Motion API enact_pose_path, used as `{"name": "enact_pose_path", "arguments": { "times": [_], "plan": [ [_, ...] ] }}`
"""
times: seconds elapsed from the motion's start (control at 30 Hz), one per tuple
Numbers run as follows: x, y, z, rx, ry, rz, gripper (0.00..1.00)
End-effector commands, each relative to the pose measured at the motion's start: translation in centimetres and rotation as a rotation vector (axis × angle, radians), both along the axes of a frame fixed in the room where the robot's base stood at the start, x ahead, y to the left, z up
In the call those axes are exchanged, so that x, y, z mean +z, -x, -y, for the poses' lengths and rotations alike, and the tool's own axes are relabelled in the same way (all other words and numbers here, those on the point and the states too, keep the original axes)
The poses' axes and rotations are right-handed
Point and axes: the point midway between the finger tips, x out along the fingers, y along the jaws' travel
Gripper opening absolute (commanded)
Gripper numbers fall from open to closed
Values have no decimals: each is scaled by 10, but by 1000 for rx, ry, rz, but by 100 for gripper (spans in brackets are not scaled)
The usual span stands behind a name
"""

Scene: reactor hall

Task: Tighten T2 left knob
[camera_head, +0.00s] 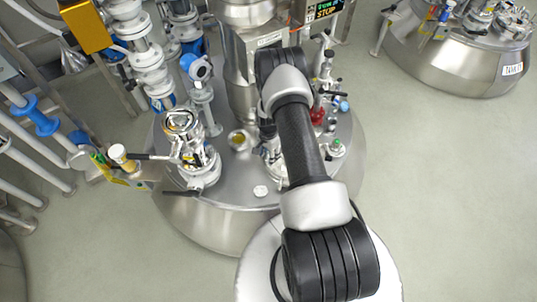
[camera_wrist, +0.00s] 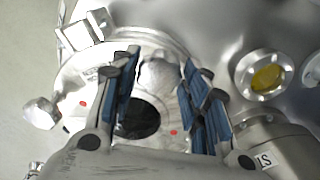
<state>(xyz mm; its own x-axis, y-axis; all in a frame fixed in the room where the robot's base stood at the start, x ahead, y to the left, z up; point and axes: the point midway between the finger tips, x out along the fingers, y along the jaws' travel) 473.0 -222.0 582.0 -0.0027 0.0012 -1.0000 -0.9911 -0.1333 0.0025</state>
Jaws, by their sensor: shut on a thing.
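In the wrist view my gripper (camera_wrist: 160,62) has its blue-padded fingers closed in on either side of a rounded silvery knob (camera_wrist: 159,76). The knob sits at the rim of a round metal flange (camera_wrist: 75,85) with a dark opening (camera_wrist: 138,118) and small red dots. Two other metal knobs or clamps stand at the flange edge, one at upper left (camera_wrist: 86,30) and one at far left (camera_wrist: 41,112). The exact finger contact is hard to see. In the head view my arm hides the gripper and the knob over the tank lid (camera_head: 225,172).
A yellow sight glass (camera_wrist: 266,76) lies right of the gripper; it also shows in the head view (camera_head: 239,139). A tall metal valve fitting (camera_head: 190,150) stands left on the lid. A red fitting (camera_head: 317,115) stands right of my arm. Open floor (camera_head: 430,190) lies to the right.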

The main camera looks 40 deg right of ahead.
Motion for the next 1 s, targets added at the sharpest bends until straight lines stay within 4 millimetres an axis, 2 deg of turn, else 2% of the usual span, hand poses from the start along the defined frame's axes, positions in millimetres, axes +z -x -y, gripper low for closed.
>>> {"name": "enact_pose_path", "arguments": {
  "times": [0.4,0.97,1.0],
  "plan": [
    [3,-3,2,-195,3,5,18],
    [3,-4,2,-222,3,6,18],
    [3,-4,2,-222,4,7,44]
  ]
}}
